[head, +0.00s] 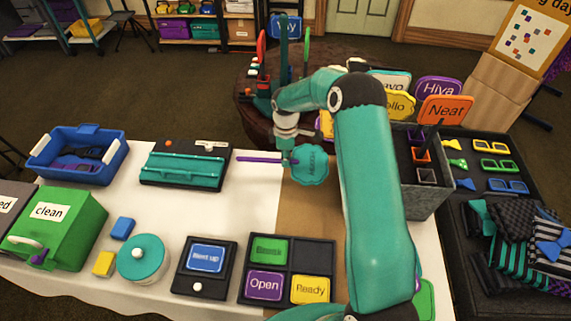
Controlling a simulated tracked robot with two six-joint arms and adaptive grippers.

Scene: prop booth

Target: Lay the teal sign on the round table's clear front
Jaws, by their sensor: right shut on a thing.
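The teal sign (311,165) has a scalloped round head with small, hard-to-read lettering and a purple stick (258,160) pointing left. My right gripper (289,155) is shut on it near where stick and head meet. It holds the sign over the seam between white cloth and brown board, in front of the round table. My left gripper is out of view.
A grey bin (428,198) of upright signs stands right of my arm. On the white-clothed table are a blue crate (112,160), a teal-and-black case (184,165), a green "clean" box (55,222) and a black sign tray (318,252). White cloth (215,210) lies clear in between.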

